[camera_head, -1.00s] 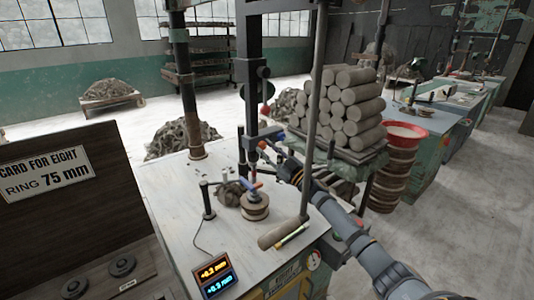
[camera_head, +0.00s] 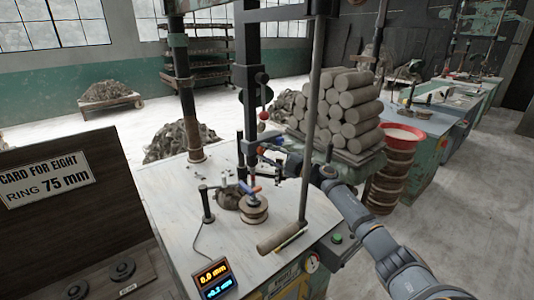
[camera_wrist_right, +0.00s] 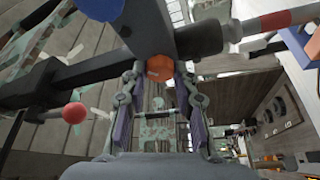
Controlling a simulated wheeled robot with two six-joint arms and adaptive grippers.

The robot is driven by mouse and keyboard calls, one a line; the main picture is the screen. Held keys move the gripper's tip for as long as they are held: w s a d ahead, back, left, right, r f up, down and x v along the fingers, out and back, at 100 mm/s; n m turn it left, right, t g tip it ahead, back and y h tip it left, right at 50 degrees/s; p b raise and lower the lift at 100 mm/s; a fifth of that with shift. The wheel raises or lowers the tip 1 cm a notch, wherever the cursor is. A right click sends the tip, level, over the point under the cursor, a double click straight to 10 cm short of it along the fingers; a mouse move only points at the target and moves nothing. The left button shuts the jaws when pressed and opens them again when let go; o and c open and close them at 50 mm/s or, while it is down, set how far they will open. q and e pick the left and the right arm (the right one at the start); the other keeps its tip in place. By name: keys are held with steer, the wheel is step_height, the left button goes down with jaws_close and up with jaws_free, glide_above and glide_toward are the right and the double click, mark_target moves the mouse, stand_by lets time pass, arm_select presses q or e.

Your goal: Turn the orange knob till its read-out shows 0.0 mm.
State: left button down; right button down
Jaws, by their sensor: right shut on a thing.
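The orange knob (camera_wrist_right: 159,67) sits on a dark machine arm in the right wrist view, between the two fingers of my right gripper (camera_head: 268,152). The gripper is shut on it. In the head view the knob is mostly hidden by the gripper and I cannot make it out. The read-out (camera_head: 212,280) stands at the front of the white table. Its upper orange line shows 0.0 mm; its lower blue line appears to show +0.2 or +0.3 mm. My left gripper is not in view.
A round clay-coloured stack with a blue handle (camera_head: 253,211) stands on the white table (camera_head: 185,235). A red ball lever (camera_head: 263,115) is near the knob, by the dark column. Clay rolls (camera_head: 345,110) are piled behind my right arm. A thin post rises in front.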

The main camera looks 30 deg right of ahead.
steer(key=shift+n, duration=0.3)
stand_by(0.4)
steer(key=c, duration=1)
jaws_free()
steer(key=shift+v, duration=3.75)
steer(key=shift+d, duration=0.1)
